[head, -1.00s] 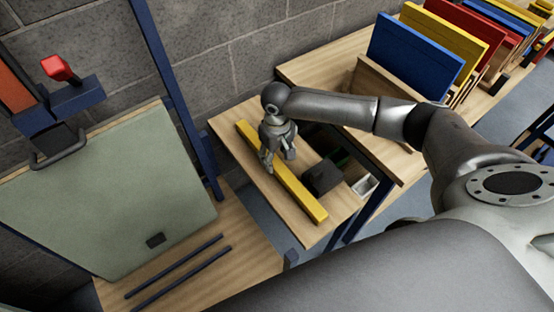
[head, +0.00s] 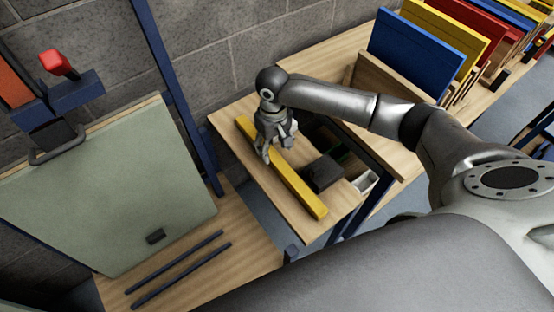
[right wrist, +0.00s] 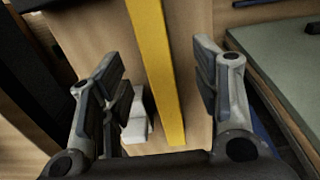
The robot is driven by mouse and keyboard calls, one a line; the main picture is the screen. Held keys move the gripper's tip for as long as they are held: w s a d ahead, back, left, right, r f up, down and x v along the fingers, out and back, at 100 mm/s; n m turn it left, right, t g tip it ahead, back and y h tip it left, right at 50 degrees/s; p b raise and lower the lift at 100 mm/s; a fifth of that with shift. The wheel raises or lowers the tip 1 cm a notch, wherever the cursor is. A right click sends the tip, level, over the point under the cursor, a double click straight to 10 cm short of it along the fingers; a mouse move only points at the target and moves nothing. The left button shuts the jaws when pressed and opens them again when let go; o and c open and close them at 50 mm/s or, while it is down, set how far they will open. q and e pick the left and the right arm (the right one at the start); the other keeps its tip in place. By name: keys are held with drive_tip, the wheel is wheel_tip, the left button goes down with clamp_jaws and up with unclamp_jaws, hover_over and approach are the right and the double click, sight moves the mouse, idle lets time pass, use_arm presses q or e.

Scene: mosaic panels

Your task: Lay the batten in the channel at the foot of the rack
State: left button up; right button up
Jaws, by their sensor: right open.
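The batten is a long yellow bar (head: 302,189) lying on a wooden bench top (head: 262,188). My right gripper (head: 277,152) is over the batten, pointing down. In the right wrist view the open fingers (right wrist: 160,80) are spread on either side of the yellow batten (right wrist: 155,50), with clear gaps; I cannot tell the height above it. The rack at left holds a grey-green panel (head: 105,190). At its foot, two dark parallel rails (head: 180,270) form the channel on a wooden base, with bare wood between them. My left gripper is not in view.
A dark block (head: 325,172) sits close beside the batten, with a white bin (head: 364,181) near it. A blue upright post (head: 178,95) stands between rack and bench. Blue, yellow and red panels (head: 415,52) stand in slots at upper right.

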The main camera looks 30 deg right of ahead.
sight(277, 159)
wheel_tip(277, 159, down, 2)
drive_tip(key=shift+d+f, duration=0.1)
drive_tip(key=shift+f, duration=0.15)
drive_tip(key=f, duration=0.3)
drive_tip(key=shift+s+d+f, duration=0.25)
drive_tip(key=shift+s+f, duration=0.05)
drive_tip(key=shift+s, duration=0.05)
drive_tip(key=shift+f, duration=0.6)
drive_tip(key=shift+w+r, duration=0.1)
clamp_jaws()
